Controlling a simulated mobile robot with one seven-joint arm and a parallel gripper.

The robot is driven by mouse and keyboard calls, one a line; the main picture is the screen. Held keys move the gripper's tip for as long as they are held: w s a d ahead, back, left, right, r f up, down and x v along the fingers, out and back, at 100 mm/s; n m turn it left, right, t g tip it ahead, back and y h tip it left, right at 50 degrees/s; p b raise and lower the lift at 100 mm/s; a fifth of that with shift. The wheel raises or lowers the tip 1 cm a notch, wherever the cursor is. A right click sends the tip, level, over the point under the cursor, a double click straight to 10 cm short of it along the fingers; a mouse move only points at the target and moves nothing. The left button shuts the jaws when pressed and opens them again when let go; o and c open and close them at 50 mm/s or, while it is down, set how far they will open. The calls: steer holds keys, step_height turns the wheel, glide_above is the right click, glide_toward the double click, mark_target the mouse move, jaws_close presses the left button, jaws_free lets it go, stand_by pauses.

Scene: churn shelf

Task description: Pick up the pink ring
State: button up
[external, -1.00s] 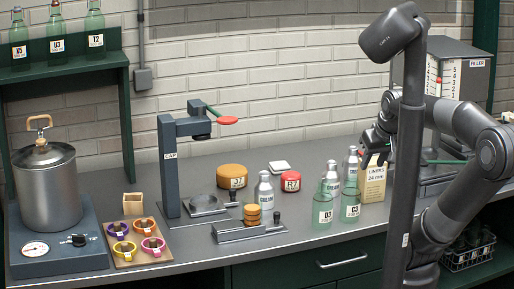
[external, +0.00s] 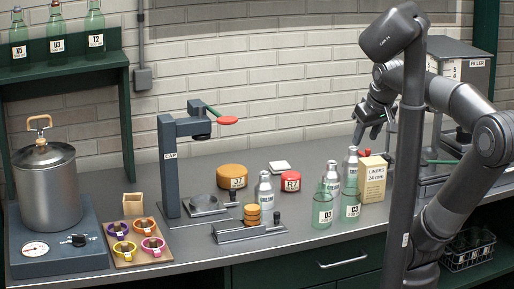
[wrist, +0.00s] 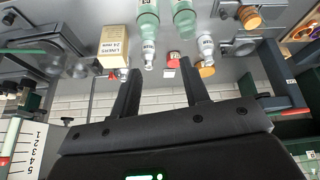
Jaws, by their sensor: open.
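The pink ring (external: 153,246) lies at the front right of a wooden board (external: 122,263) at the left of the counter, with a dark piece across its middle. A purple ring (external: 117,230), an orange ring (external: 144,225) and a yellow ring (external: 124,249) share the board. My gripper (external: 368,133) is open and empty above the right part of the counter, far to the right of the pink ring. Its two fingers also show in the wrist view (wrist: 161,78). There, parts of rings (wrist: 302,32) show at the right edge; the pink one cannot be told clearly.
Green bottles (external: 323,208), silver bottles and a liners box (external: 373,180) stand below and in front of my gripper. The capping press (external: 170,170) stands between them and the board. A large metal pot (external: 47,187) is left of the board.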

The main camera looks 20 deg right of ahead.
steer(key=w+a+r+n, duration=0.4)
steer(key=w+a+n, duration=0.2)
steer(key=a, duration=0.1)
steer(key=n+g, duration=0.5)
steer(key=n, duration=2.3)
glide_above(157, 250)
step_height(157, 250, down, 6)
steer(key=f, duration=1.2)
steer(key=s+f, duration=0.1)
steer(key=f, duration=0.6)
steer(key=shift+a, duration=0.1)
steer(key=f, duration=0.3)
steer(key=w+f, duration=0.1)
steer(key=f, duration=0.1)
steer(key=shift+f, duration=0.3)
jaws_close()
